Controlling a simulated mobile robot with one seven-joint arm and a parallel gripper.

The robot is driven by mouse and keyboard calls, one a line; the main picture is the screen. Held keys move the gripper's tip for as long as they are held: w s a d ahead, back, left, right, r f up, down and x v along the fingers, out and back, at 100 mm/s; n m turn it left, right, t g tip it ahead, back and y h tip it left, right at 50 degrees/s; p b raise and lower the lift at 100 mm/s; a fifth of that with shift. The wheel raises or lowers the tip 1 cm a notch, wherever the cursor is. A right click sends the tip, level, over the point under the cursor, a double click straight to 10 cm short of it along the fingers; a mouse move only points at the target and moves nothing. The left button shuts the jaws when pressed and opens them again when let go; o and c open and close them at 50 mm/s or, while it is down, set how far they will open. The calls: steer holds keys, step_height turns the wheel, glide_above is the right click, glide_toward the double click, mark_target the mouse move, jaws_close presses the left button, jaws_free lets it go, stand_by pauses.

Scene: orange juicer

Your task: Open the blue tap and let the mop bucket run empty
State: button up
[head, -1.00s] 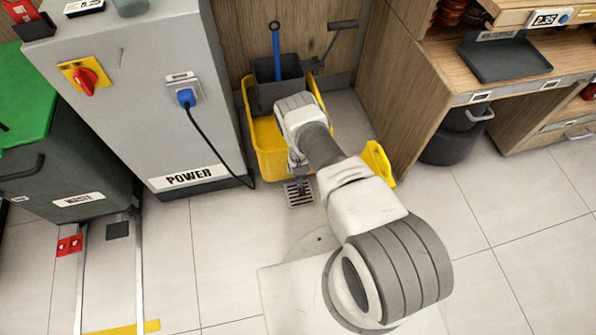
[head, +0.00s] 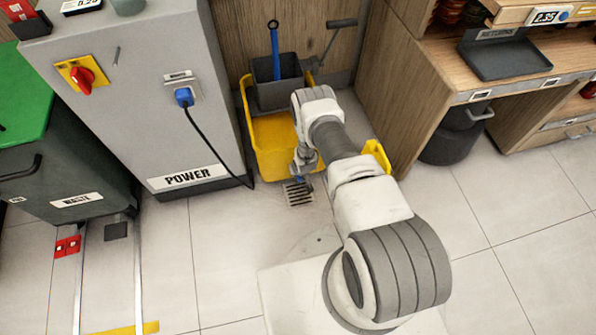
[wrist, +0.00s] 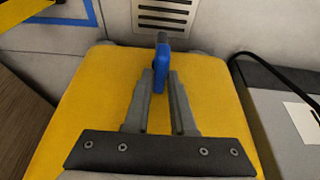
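The yellow mop bucket (head: 272,140) stands on the floor against the wooden panel, with a grey wringer (head: 276,85) on top. In the wrist view the bucket's yellow side (wrist: 95,100) fills the middle. The blue tap (wrist: 162,68) sticks out near the bucket's far edge there. My gripper (wrist: 161,76) is open, with a fingertip on either side of the tap. A gap shows between the fingers; contact with the tap is unclear. In the head view my gripper (head: 302,176) is low at the bucket's front, and my arm hides part of the bucket.
A floor drain grate (head: 298,194) lies just in front of the bucket; it also shows in the wrist view (wrist: 165,14). The grey power cabinet (head: 140,95) with its black cable stands left. A wooden counter (head: 405,90) stands right. Floor in front is clear.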

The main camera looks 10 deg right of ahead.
steer(key=shift+o, duration=0.3)
steer(key=shift+s+r, duration=0.1)
steer(key=shift+r, duration=0.2)
steer(key=p+v, duration=0.7)
steer(key=v, duration=0.9)
steer(key=shift+s+r+p, duration=0.25)
steer(key=shift+r+p, duration=0.1)
steer(key=shift+p, duration=0.05)
